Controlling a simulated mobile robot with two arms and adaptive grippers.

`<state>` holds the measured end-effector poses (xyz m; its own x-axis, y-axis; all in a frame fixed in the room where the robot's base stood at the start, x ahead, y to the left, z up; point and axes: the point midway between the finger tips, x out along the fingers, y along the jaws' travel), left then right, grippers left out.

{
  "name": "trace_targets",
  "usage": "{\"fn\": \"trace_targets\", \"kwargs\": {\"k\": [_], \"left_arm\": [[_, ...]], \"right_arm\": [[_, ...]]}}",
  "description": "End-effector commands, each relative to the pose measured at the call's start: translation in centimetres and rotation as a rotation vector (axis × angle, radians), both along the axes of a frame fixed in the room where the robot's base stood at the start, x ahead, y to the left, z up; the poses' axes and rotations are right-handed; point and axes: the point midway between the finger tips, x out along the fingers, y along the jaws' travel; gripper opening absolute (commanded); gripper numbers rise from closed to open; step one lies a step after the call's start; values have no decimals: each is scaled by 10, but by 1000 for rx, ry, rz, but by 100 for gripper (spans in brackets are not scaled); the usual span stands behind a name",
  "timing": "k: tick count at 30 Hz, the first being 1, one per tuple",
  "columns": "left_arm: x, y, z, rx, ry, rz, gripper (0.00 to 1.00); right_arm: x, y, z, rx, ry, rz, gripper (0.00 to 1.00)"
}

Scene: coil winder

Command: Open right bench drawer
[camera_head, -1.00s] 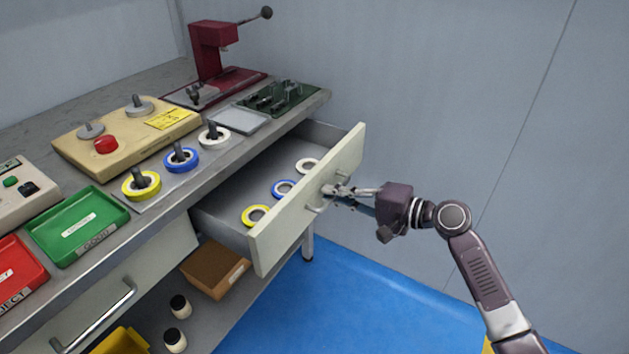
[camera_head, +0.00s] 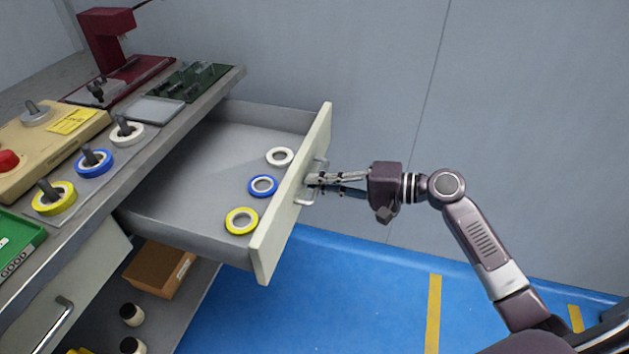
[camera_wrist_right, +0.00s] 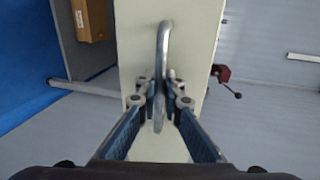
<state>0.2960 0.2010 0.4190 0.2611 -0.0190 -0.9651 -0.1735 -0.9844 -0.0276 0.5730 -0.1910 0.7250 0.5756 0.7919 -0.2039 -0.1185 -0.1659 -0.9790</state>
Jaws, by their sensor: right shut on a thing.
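The right bench drawer (camera_head: 291,200) is pulled well out from under the bench, its pale front standing clear of the bench edge. Inside lie a white ring (camera_head: 280,150), a blue ring (camera_head: 256,185) and a yellow ring (camera_head: 242,214), near the front panel. My right gripper (camera_head: 316,181) is shut on the drawer handle (camera_head: 304,202). In the right wrist view, the metal handle (camera_wrist_right: 162,45) runs between the two fingers (camera_wrist_right: 159,98) against the pale drawer front. My left gripper is not in view.
The bench top carries spools on pegs (camera_head: 94,162), a grey tray (camera_head: 155,110), a green tray (camera_head: 15,250) and a red press (camera_head: 110,40). A cardboard box (camera_head: 158,268) and dark-capped bottles (camera_head: 132,314) sit on the lower shelf. Blue floor (camera_head: 340,290) in front is free.

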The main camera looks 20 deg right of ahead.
Motion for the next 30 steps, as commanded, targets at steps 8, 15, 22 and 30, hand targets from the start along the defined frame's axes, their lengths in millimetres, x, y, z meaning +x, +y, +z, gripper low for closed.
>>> {"fn": "trace_targets", "kwargs": {"k": [8,15,22,30], "left_arm": [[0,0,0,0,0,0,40],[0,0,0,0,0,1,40],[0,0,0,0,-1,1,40],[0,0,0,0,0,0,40]], "right_arm": [[0,1,-1,-2,3,2,15],[0,0,-1,-1,1,1,15],[-11,-16,2,-3,2,-1,15],[-44,-61,14,-4,4,-1,15]]}}
